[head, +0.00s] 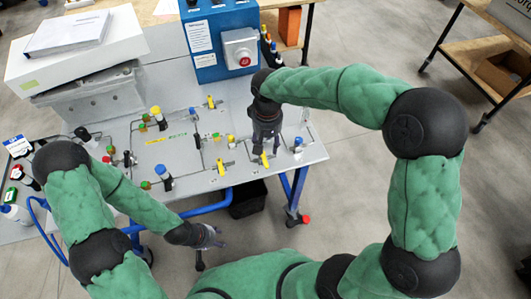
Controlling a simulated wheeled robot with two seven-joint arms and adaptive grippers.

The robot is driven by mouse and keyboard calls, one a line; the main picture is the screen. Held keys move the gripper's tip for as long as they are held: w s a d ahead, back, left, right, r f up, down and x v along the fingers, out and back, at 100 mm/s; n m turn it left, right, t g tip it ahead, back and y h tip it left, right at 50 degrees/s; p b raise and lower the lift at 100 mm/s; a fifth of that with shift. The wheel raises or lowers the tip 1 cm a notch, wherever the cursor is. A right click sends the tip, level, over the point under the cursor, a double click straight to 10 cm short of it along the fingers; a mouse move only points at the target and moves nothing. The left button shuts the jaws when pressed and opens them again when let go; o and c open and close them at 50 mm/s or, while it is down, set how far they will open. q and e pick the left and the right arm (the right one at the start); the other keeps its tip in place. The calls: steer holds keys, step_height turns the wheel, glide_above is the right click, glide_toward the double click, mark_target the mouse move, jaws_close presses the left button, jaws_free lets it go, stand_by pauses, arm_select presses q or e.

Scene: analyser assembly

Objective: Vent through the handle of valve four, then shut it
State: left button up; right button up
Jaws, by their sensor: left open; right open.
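A grey panel (190,136) on the bench carries thin pipes, coloured fittings and several yellow valve handles. One yellow handle (264,161) sits near the panel's front right, just below the fingertips of my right gripper (263,148). The fingers are open and point down at it; I cannot tell whether they touch it. Other yellow handles stand at the back (211,102) and front middle (221,167). The valve numbers are too small to read, so I cannot tell which is valve four. My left gripper (214,236) is open and empty, in front of the bench's front edge.
A blue box (208,43) with a red button (244,61) stands at the panel's back. White and grey cases (90,95) stand at the back left. Small bottles (15,212) are at the left. A wooden-topped cart (480,65) is at the far right.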

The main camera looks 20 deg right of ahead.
mark_target(267, 162)
step_height(267, 162, down, 10)
steer(key=b, duration=0.2)
steer(key=shift+r+b, duration=0.15)
steer(key=shift+b, duration=0.2)
steer(key=shift+c, duration=0.3)
jaws_close()
